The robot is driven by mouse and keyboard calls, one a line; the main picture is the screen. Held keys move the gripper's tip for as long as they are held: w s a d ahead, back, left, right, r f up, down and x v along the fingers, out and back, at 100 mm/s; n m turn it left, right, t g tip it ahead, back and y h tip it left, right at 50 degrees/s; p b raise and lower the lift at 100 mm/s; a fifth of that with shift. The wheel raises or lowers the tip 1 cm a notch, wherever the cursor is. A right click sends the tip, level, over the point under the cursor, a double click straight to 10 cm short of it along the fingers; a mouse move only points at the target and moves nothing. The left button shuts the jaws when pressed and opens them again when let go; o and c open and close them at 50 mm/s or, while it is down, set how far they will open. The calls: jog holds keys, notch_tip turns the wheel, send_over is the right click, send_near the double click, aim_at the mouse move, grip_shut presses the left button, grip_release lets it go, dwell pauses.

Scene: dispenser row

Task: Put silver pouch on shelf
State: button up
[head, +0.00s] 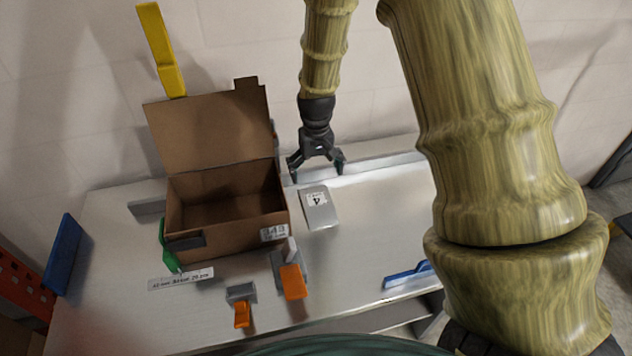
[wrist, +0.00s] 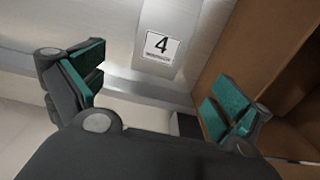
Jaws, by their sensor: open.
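The silver pouch (head: 320,210), a flat grey packet with a white label marked 4, lies on the pale metal surface (head: 370,215) just right of the cardboard box. In the wrist view the pouch (wrist: 188,25) shows at the top centre, beyond and between the fingers, with its 4 label facing up. My gripper (head: 318,173) is open and empty, over the back edge of the surface, just behind the pouch. In the wrist view my gripper (wrist: 160,88) has its green-padded fingers spread wide, apart from the pouch. I cannot tell which surface is the shelf.
An open cardboard box (head: 235,235) stands left of the pouch, close to my gripper; its wall (wrist: 250,45) shows in the wrist view. Orange clips (head: 292,282) and a blue piece (head: 408,274) lie toward the front. The surface right of the pouch is clear.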

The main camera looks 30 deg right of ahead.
jog(key=s+b, duration=0.1)
jog(key=b, duration=1)
jog(key=shift+a+b, duration=0.35)
jog(key=shift+b, duration=0.05)
jog(key=shift+s+r, duration=0.15)
jog(key=shift+r, duration=0.05)
send_over(317, 201)
jog(key=shift+a+f, duration=0.15)
jog(key=shift+f, duration=1.2)
jog(key=shift+a+f, duration=0.1)
jog(key=shift+f, duration=1.25)
jog(key=shift+d+f, duration=0.15)
jog(key=shift+f, duration=1.2)
jog(key=shift+d+f, duration=0.1)
jog(key=shift+f, duration=1.2)
jog(key=c, duration=1.1)
